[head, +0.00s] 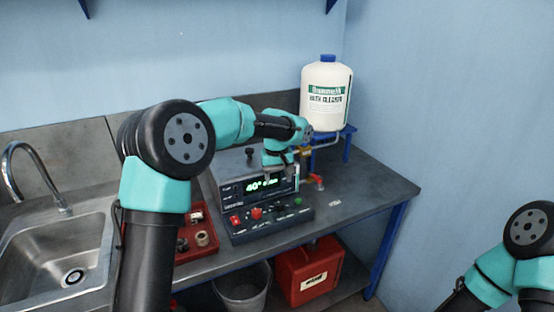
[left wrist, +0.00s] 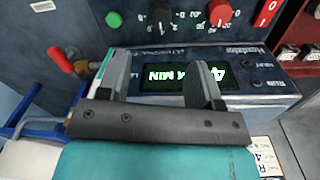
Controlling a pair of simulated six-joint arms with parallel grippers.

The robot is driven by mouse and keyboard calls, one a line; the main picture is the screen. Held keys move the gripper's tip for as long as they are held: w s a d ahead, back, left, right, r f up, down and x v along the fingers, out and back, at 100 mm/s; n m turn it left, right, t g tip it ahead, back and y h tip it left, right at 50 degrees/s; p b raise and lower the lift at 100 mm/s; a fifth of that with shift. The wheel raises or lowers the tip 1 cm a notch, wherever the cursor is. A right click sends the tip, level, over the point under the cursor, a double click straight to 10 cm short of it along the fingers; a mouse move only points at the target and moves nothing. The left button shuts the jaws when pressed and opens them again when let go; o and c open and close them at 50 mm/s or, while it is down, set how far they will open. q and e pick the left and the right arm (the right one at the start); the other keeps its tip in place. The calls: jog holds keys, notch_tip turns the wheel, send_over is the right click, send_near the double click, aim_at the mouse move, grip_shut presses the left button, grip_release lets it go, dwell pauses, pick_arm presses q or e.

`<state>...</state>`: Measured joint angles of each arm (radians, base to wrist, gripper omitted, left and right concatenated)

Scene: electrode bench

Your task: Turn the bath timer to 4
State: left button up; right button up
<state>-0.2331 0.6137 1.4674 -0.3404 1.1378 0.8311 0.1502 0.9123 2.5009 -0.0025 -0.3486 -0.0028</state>
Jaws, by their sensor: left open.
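The bath unit (head: 262,188) stands on the bench with a lit green display and a sloping front panel. In the head view its display starts with 40°; in the left wrist view the display (left wrist: 185,77) is upside down and partly covered by a finger. The panel has a black knob (left wrist: 158,17) with marks around it and a red knob (left wrist: 218,12). Which knob is the timer, and its setting, I cannot read clearly. My left gripper (head: 282,170) is open and empty over the unit, its fingers apart before the display, clear of the knobs. My right gripper is out of view.
A green button (left wrist: 113,19) and a red rocker switch (left wrist: 268,12) flank the knobs. A red-handled valve (left wrist: 61,61) is beside the unit. A white cleaner bottle (head: 326,95) stands on a blue stand behind. A red tray (head: 196,240) and sink (head: 60,250) are left.

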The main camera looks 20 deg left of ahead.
pick_arm(q)
notch_tip(320, 180, up, 7)
jog(key=shift+a+f, duration=0.15)
jog(key=shift+s, duration=0.1)
